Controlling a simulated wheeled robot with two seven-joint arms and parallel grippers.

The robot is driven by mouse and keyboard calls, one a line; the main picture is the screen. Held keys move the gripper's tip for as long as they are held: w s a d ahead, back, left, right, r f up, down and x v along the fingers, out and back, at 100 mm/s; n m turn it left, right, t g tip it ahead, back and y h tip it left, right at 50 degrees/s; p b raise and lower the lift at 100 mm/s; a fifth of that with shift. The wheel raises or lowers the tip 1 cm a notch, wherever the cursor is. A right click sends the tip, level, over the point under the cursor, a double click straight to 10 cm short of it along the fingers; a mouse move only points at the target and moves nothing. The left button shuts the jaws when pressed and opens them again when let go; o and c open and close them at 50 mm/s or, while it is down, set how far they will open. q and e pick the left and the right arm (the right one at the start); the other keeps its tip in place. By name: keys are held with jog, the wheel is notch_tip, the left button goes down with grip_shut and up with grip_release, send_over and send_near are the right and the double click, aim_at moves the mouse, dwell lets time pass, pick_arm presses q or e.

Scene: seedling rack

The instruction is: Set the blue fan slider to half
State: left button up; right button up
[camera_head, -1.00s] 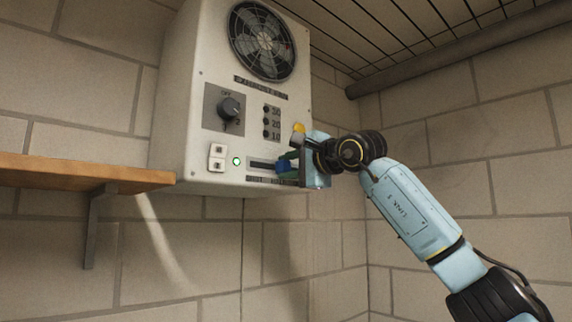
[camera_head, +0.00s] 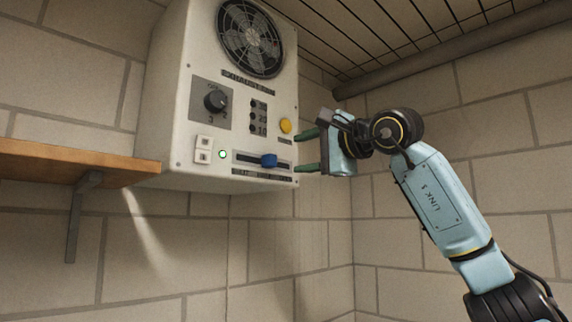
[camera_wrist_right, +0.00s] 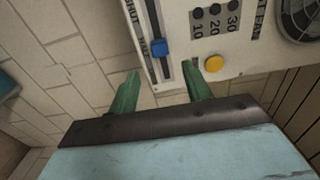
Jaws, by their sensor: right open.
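The blue fan slider (camera_head: 268,160) sits in a dark horizontal slot low on the front of the pale control box (camera_head: 185,140). Its knob is a little right of the slot's middle. The knob also shows in the right wrist view (camera_wrist_right: 159,47), in the slot above and between the fingertips. My right gripper (camera_head: 301,151) is open and empty, off the box's right side, with its green fingers apart from the knob. In the wrist view the gripper (camera_wrist_right: 160,73) points toward the box. My left gripper is out of view.
The box also carries a black dial (camera_head: 215,101), a yellow button (camera_head: 285,126), a white switch (camera_head: 203,149), a lit green lamp (camera_head: 222,154) and a fan grille (camera_head: 250,38). A wooden shelf (camera_head: 70,163) stands at left. The space below the box is free.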

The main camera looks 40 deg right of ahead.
jog(key=s, duration=0.4)
jog(key=shift+d, duration=0.15)
dwell(0.4)
